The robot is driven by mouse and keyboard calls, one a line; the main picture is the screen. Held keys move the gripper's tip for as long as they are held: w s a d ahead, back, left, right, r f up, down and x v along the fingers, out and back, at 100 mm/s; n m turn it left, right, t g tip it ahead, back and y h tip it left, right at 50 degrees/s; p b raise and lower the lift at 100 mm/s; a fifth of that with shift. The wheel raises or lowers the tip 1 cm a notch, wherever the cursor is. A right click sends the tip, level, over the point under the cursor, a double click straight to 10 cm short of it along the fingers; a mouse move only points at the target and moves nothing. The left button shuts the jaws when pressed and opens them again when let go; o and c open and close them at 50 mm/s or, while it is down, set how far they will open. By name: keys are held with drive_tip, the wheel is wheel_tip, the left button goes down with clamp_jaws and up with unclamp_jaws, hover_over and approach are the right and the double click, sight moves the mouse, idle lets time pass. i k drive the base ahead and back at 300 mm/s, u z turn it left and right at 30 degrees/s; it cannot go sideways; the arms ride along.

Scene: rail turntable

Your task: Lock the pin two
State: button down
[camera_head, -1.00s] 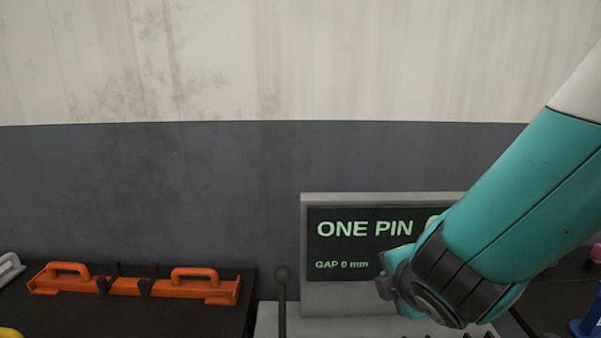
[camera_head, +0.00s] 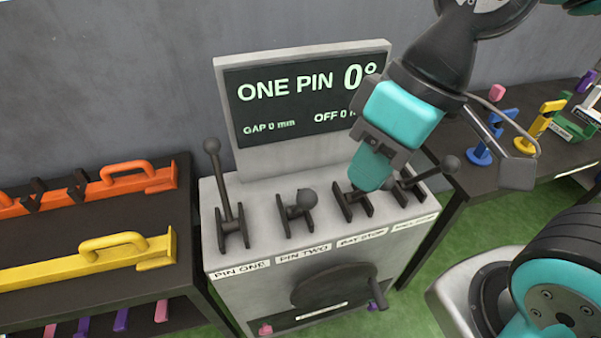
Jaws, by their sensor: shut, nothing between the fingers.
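The pin two lever (camera_head: 297,207) is on the grey console (camera_head: 290,243), above the label "PIN TWO". Its ball knob points toward me, so the lever is tipped forward. The pin one lever (camera_head: 226,195) beside it on the left stands upright. The screen (camera_head: 290,108) reads "ONE PIN 0°", "GAP 0 mm" and a partly hidden "OFF 0". My gripper (camera_head: 364,183) is shut and empty. It points down in front of the third lever (camera_head: 349,203), right of the pin two lever, and partly hides it; I cannot tell whether they touch.
A fourth lever (camera_head: 416,180) tilts right at the console's right end. A dark handwheel (camera_head: 335,287) is on the console front. A left shelf holds an orange bar (camera_head: 92,190) and a yellow bar (camera_head: 85,260) with handles. A right table (camera_head: 480,182) holds coloured parts.

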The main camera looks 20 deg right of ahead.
sight(307, 198)
drive_tip(key=z, duration=0.45)
drive_tip(key=k, duration=1.05)
drive_tip(key=u, duration=0.45)
